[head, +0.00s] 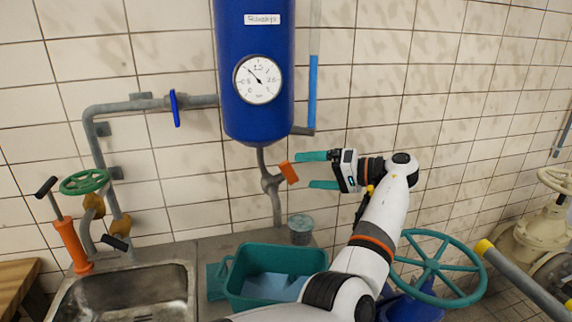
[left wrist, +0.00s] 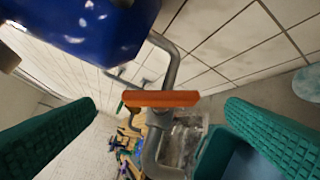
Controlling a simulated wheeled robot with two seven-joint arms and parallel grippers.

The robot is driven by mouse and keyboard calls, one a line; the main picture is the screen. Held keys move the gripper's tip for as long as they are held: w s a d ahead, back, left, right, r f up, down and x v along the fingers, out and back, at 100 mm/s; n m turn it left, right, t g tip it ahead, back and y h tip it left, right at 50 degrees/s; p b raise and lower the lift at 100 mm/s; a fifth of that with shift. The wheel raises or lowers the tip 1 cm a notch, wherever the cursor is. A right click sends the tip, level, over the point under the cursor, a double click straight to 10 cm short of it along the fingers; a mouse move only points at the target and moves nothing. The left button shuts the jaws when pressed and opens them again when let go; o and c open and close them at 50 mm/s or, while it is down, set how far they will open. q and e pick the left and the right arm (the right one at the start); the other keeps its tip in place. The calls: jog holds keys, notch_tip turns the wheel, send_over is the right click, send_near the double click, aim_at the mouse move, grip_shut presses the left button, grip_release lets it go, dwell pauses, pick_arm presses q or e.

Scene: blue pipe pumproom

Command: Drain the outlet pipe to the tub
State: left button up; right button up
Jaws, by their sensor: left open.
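The blue tank (head: 258,115) hangs on the tiled wall, with a grey outlet pipe (head: 276,205) running down from its bottom. A valve on this pipe has an orange handle (head: 289,172), which sticks out toward the right. My left gripper (head: 309,170) is open and points left, its teal fingertips close to the handle. In the left wrist view the orange handle (left wrist: 160,98) appears ahead, between the two fingers, with no visible contact. The teal tub (head: 236,287) stands on the counter below and holds something pale blue. My right gripper is not in view.
A steel sink (head: 180,285) is at left, beside an orange pump (head: 73,245) and a green handwheel (head: 85,182). A grey lidded pot (head: 300,229) stands behind the tub. A large teal handwheel (head: 432,267) is at right. A blue-handled valve (head: 175,108) sits on the left pipe.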

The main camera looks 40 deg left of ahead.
aim_at(289, 170)
pick_arm(q)
jog(key=p+x, duration=0.2)
jog(key=x, duration=0.4)
jog(key=shift+a+r+p, duration=0.1)
jog(key=shift+a+p, duration=0.15)
jog(key=shift+p, duration=0.05)
jog(key=shift+x, duration=0.9)
jog(key=shift+d, duration=0.1)
jog(key=shift+c, duration=0.2)
jog(key=c, duration=0.9)
jog(key=shift+m+p, duration=0.5)
jog(key=shift+p, duration=0.3)
jog(key=shift+c, duration=0.2)
jog(key=shift+w+m+t+h+p, duration=0.1)
jog(key=shift+m+t+h+p, duration=0.55)
jog(key=shift+m+p, duration=0.3)
jog(key=shift+f+m+h, duration=0.3)
jog(key=shift+m+h, duration=0.05)
